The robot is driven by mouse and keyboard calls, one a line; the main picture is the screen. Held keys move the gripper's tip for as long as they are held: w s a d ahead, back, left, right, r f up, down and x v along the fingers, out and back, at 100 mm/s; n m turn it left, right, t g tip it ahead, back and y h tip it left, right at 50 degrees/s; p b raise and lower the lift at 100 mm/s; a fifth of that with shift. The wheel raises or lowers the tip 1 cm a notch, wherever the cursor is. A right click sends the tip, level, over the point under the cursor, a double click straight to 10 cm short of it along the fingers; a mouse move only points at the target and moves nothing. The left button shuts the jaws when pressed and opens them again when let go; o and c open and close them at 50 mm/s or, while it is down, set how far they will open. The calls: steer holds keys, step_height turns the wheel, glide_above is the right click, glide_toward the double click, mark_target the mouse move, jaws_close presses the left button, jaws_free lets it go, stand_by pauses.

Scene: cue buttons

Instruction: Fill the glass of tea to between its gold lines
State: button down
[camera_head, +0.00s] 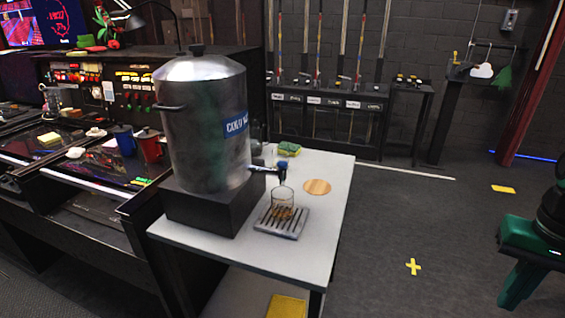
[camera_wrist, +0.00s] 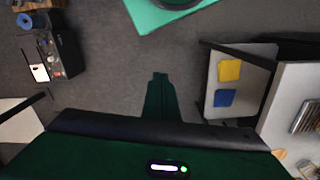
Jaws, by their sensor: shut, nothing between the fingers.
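A clear glass (camera_head: 283,200) stands on a slatted metal drip tray (camera_head: 290,232) on the white table. Something amber-brown shows low in it; I cannot tell whether that is tea or the tray behind, and the gold lines are too small to make out. A big steel urn (camera_head: 203,120) with a blue label stands on a black block at the left. Its tap (camera_head: 265,170), with a dark blue lever, reaches out above the glass. My gripper (camera_wrist: 158,76) is shut and empty, well away from the table. In the wrist view the drip tray (camera_wrist: 305,117) shows at the right edge.
A round wooden coaster (camera_head: 316,187) and a green-yellow sponge (camera_head: 289,149) lie on the table. Yellow (camera_wrist: 229,70) and blue (camera_wrist: 225,98) cloths lie below the tabletop. A cluttered console (camera_head: 75,165) stands left of the urn. The floor right of the table is open.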

steer(key=w+a+r+n+t, duration=0.1)
steer(key=w+a+r, duration=0.15)
steer(key=w, duration=0.35)
steer(key=w+a+r+n+t, duration=0.1)
steer(key=w+r+t, duration=0.15)
steer(key=w, duration=0.35)
step_height(320, 180, up, 15)
steer(key=n+t+y, duration=0.3)
steer(key=n+y, duration=0.2)
steer(key=y, duration=0.1)
glide_above(286, 165)
steer(key=shift+w+r, duration=0.1)
steer(key=shift+r, duration=0.05)
steer(key=shift+f, duration=4.4)
steer(key=shift+f, duration=0.1)
